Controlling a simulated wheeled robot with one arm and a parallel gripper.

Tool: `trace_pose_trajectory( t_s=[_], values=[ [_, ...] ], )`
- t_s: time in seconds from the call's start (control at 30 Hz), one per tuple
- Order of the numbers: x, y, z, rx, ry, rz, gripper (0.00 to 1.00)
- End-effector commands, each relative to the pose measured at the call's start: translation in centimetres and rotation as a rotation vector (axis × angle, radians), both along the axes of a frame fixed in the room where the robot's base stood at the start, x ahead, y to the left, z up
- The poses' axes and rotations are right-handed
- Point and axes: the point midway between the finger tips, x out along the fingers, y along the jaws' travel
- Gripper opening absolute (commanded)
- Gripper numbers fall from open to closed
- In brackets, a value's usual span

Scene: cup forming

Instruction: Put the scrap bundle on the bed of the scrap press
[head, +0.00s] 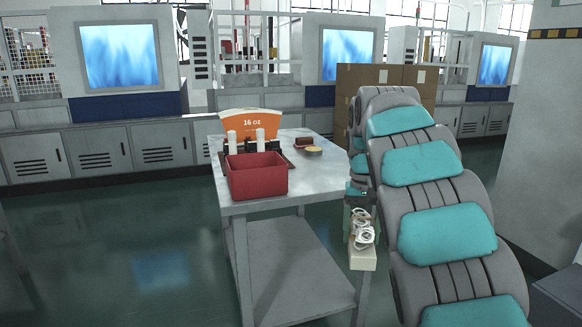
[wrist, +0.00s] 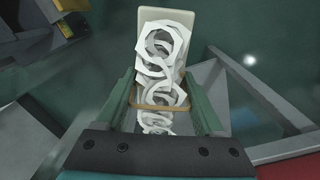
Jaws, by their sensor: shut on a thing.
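The scrap bundle (head: 362,228) is a set of white paper rings on a pale cream block. It hangs beside the right edge of the table in the head view, clear of the floor. My gripper (head: 361,203) is shut on it from above. In the wrist view the bundle (wrist: 160,45) lies between the two green fingers (wrist: 160,95) and reaches out past their tips. I cannot make out the scrap press or its bed for certain. A grey and yellow object (wrist: 50,28) at the wrist view's top left is too cut off to name.
A metal table (head: 305,178) carries a red bin (head: 257,181), an orange 16 oz sign (head: 255,128), white upright stacks and small dishes. Cardboard boxes (head: 350,75) stand behind my arm. Grey cabinets (head: 100,152) line the back. Open floor (head: 150,245) lies left of the table.

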Motion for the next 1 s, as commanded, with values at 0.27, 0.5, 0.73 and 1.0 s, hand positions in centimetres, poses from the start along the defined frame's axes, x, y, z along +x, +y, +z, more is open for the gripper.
trace_pose_trajectory(
  t_s=[0.27, 0.5, 0.73, 1.0],
  values=[
    [5.1, 0.7, -4.7, 0.015, -0.001, -0.116, 0.0],
    [6.5, 1.1, -6.3, 0.021, -0.004, -0.155, 0.0],
    [6.1, 1.3, -9.2, 0.029, 0.001, -0.116, 0.0],
    [4.3, 1.5, -15.2, 0.038, -0.001, -0.021, 0.0]
  ],
)
